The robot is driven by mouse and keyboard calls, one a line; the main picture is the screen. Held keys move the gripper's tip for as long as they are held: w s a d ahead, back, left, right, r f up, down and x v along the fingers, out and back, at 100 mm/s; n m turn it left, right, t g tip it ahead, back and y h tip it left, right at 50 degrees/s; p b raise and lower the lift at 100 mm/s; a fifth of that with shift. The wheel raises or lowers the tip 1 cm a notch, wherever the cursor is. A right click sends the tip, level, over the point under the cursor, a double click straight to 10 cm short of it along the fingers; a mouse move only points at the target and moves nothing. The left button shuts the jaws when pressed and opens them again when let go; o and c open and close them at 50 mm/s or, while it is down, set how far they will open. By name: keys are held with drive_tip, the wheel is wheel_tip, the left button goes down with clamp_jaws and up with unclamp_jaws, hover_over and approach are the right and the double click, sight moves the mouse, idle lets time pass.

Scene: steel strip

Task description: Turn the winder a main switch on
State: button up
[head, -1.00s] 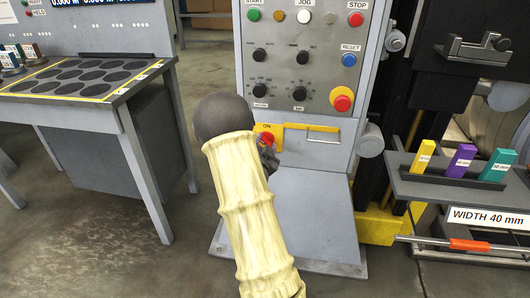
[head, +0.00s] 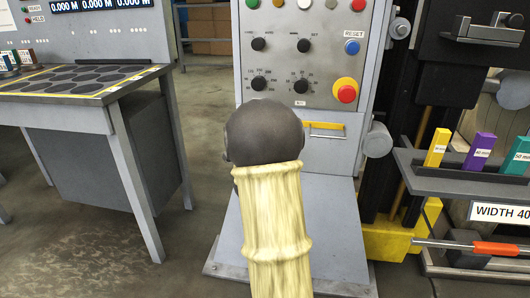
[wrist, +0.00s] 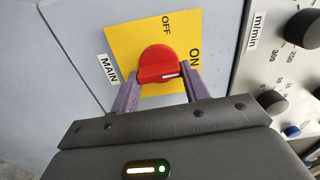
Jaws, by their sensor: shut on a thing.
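The main switch is a red rotary knob (wrist: 157,60) on a yellow plate (wrist: 125,42) in the wrist view. The plate reads OFF at its top and ON at its right, and a MAIN label (wrist: 108,69) is beside it. The knob's white mark is at its right end, on the ON side. My gripper (wrist: 160,76) is shut on the knob, with one purple finger at each end of its grip bar. In the head view my arm hides the switch and the gripper.
The grey control cabinet carries a panel with black dials (head: 259,84) and a red emergency button (head: 346,90) above the switch. A yellow handle (head: 326,126) is beside my arm. A table (head: 60,117) stands left and a rack with coloured blocks (head: 479,151) right.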

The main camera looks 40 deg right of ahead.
drive_tip(key=shift+f+m, duration=0.1)
drive_tip(key=shift+m, duration=0.3)
drive_tip(key=o, duration=1)
drive_tip(key=b+v, duration=0.5)
drive_tip(key=v, duration=1.2)
drive_tip(key=shift+s+a, duration=0.1)
drive_tip(key=shift+s, duration=0.1)
